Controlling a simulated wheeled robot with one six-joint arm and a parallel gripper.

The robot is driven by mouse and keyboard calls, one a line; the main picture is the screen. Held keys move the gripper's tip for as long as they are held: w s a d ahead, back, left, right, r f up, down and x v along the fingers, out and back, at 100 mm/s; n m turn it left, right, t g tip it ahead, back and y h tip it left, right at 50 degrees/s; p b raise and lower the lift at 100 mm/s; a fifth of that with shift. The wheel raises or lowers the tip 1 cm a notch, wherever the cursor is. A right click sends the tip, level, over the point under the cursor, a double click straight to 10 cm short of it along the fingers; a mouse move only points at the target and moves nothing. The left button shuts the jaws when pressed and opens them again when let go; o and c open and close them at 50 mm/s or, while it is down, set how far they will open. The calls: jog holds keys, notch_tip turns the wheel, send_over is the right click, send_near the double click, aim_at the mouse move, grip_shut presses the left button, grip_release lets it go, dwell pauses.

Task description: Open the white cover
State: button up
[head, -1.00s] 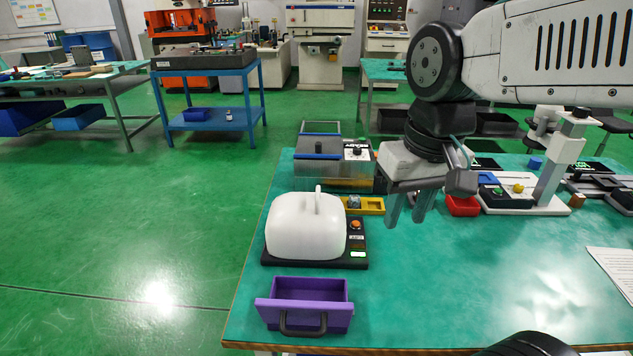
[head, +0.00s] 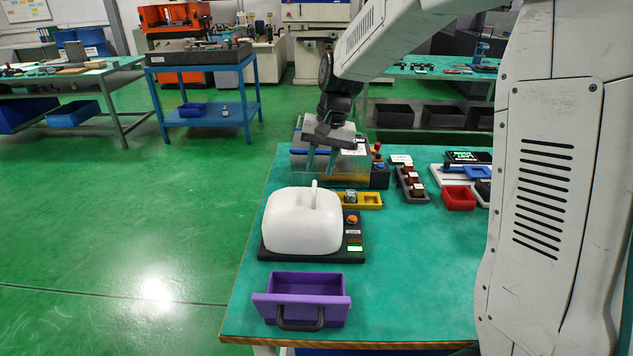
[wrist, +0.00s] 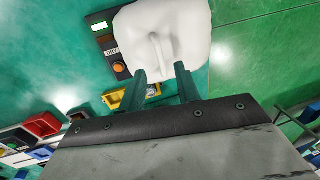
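The white cover (head: 303,222) sits closed on a black base (head: 312,256) with an orange button and a lit green display. A thin upright handle (head: 314,194) stands on top of the cover. In the wrist view the white cover (wrist: 166,36) and its handle (wrist: 156,50) lie just beyond my fingertips. My gripper (head: 321,160) is behind and above the cover in the head view, apart from it. In the wrist view my gripper (wrist: 160,74) has its two fingers spread with nothing between them.
A purple open drawer box (head: 302,298) stands in front of the cover. A yellow tray (head: 368,200) is behind it at the right. A clear-walled box (head: 345,164) stands at the back, near my gripper. A red bin (head: 458,197) is farther right. The table's middle is clear.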

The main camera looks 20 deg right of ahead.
aim_at(314, 189)
jog(key=shift+w+a+f, duration=0.1)
jog(key=shift+a+f, duration=0.05)
jog(key=shift+f, duration=0.75)
jog(key=shift+w+a+f, duration=0.1)
jog(key=shift+a+f, duration=0.1)
jog(key=shift+f, duration=0.7)
jog(key=shift+a+f, duration=0.15)
jog(key=shift+f, duration=0.75)
grip_shut()
